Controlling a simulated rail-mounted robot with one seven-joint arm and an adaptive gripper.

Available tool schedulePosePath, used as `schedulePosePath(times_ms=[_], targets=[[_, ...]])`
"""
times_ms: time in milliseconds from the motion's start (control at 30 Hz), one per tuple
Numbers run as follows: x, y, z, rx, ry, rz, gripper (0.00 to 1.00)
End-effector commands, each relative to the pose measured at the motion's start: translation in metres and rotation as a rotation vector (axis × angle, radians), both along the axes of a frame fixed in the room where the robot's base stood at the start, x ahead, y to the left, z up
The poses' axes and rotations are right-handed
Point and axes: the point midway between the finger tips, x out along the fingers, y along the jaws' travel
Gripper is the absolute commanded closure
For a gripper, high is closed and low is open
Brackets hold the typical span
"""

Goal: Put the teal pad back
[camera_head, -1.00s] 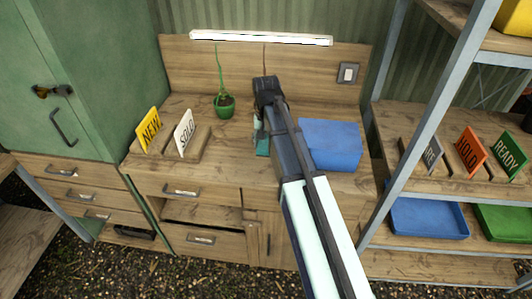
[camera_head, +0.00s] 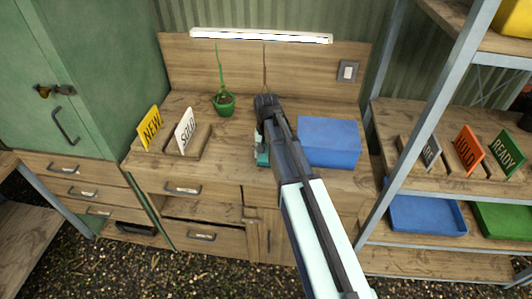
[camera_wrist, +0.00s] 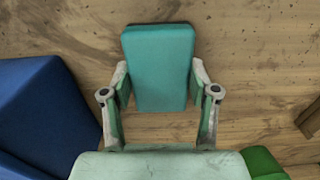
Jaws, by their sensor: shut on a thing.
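The teal pad (camera_wrist: 159,68) is a flat rounded block between the two fingers of my gripper (camera_wrist: 160,92) in the wrist view. My gripper is shut on it, with a finger against each long side. In the head view the teal pad (camera_head: 262,150) shows only in part at the left of my gripper (camera_head: 263,140), over the wooden bench top. My arm hides the rest of it. I cannot tell whether the pad touches the wood.
A blue bin (camera_head: 329,142) stands close to the right of my gripper. A wooden holder with a yellow NEW sign (camera_head: 150,128) and a white SOLD sign (camera_head: 185,131) stands at the left. The bench between holder and gripper is clear.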

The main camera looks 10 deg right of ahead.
Motion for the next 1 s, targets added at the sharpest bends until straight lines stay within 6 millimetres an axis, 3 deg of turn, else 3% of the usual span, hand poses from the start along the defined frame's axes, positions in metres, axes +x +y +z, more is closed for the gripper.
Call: schedulePosePath(times_ms=[100, 133, 200, 667, 1000], targets=[[0.000, 0.000, -0.003, 0.000, 0.001, 0.000, 0.68], [0.000, 0.000, -0.004, 0.000, 0.001, 0.000, 0.37], [0.000, 0.000, -0.003, 0.000, 0.000, 0.000, 0.15], [0.000, 0.000, 0.003, 0.000, 0.000, 0.000, 0.15], [0.002, 0.000, 0.047, 0.000, -0.002, 0.000, 0.15]])
